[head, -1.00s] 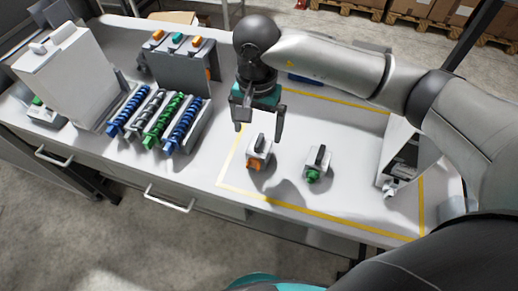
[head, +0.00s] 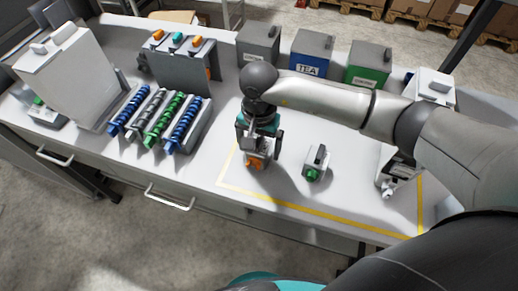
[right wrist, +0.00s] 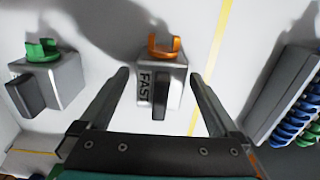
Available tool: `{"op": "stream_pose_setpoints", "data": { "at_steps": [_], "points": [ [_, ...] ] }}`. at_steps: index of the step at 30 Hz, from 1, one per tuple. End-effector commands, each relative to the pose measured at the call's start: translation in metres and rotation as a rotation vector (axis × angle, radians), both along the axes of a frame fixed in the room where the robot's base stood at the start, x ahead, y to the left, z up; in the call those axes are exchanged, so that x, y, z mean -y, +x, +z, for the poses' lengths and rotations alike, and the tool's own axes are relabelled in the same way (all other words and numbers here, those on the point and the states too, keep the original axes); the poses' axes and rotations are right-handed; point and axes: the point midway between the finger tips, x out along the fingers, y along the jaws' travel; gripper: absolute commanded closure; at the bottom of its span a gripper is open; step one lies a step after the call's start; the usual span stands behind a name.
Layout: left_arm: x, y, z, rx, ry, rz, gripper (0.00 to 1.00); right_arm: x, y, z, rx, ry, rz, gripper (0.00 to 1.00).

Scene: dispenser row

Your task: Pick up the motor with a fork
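A grey motor block (head: 258,159) with an orange U-shaped fork (right wrist: 164,47) stands on the white bench; its side reads "FAST" in the right wrist view. A second grey motor block (head: 316,162) with a green coupling (right wrist: 42,49) stands to its right in the head view; the exact shape of that coupling is hard to tell. My right gripper (head: 260,153) is open and low over the orange-fork motor. In the right wrist view its two fingers (right wrist: 158,82) lie either side of this motor, with gaps. My left gripper is not in view.
Blue, grey and green augers (head: 156,118) lie in a row at left, before a grey dispenser housing (head: 180,67). Grey, blue and green bins (head: 312,55) line the back. A white device (head: 397,172) stands right. Yellow tape (head: 300,207) borders the motors' area.

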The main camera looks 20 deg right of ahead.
Motion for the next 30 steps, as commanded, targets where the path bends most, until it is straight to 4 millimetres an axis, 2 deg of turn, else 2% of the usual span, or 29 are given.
{"op": "stream_pose_setpoints", "data": {
  "at_steps": [2, 25, 30],
  "points": [
    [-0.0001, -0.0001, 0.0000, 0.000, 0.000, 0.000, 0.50, 0.0001, 0.0001, 0.0003, 0.000, 0.000, 0.000, 0.14],
    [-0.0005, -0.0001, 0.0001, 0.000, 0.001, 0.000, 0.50, 0.0002, 0.0003, 0.0007, 0.001, -0.001, 0.000, 1.00],
    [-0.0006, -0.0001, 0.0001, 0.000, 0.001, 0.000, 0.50, 0.0000, 0.0010, 0.0014, 0.003, 0.000, 0.000, 1.00]
  ]
}}
